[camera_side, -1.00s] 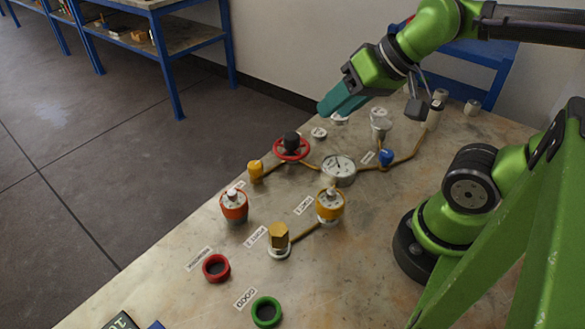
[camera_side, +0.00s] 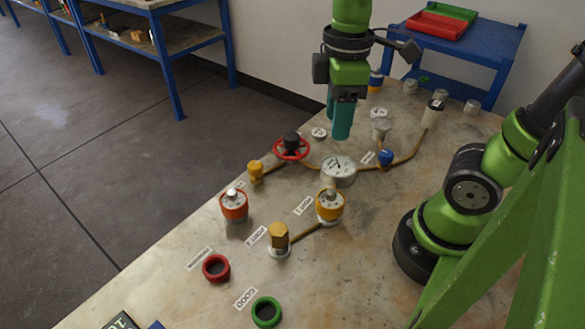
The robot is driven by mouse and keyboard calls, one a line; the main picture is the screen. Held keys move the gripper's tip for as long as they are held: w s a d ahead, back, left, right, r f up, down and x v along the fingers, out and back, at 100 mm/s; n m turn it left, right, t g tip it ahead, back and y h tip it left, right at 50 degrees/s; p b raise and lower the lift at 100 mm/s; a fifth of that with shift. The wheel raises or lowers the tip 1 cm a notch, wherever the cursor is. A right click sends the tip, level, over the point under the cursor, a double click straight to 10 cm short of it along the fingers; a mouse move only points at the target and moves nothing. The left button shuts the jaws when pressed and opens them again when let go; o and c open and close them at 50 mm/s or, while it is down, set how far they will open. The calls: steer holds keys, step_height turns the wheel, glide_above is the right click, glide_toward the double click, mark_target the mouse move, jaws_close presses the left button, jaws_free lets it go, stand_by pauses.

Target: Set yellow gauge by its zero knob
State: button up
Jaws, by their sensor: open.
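The yellow gauge (camera_side: 330,205) stands upright on the marble table, with a pale dial face on top and a small light knob at its upper side. Its dial reading is too small to make out. My gripper (camera_side: 341,137) has teal fingers pointing straight down, above and behind the large white-faced gauge (camera_side: 338,170). It is apart from the yellow gauge and farther back on the table. The fingers overlap from this side, so the gap between them is hidden, and nothing shows held in them.
An orange-red gauge (camera_side: 234,206), a brass hex fitting (camera_side: 279,238), a red handwheel (camera_side: 292,147) and a blue knob (camera_side: 386,157) stand nearby, linked partly by pipes. Red (camera_side: 216,267) and green (camera_side: 267,311) rings lie in front.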

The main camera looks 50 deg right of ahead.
mark_target(332, 191)
steer(key=shift+n, duration=0.4)
steer(key=f, duration=1.7)
steer(key=shift+s, duration=0.25)
steer(key=shift+r, duration=0.1)
jaws_close()
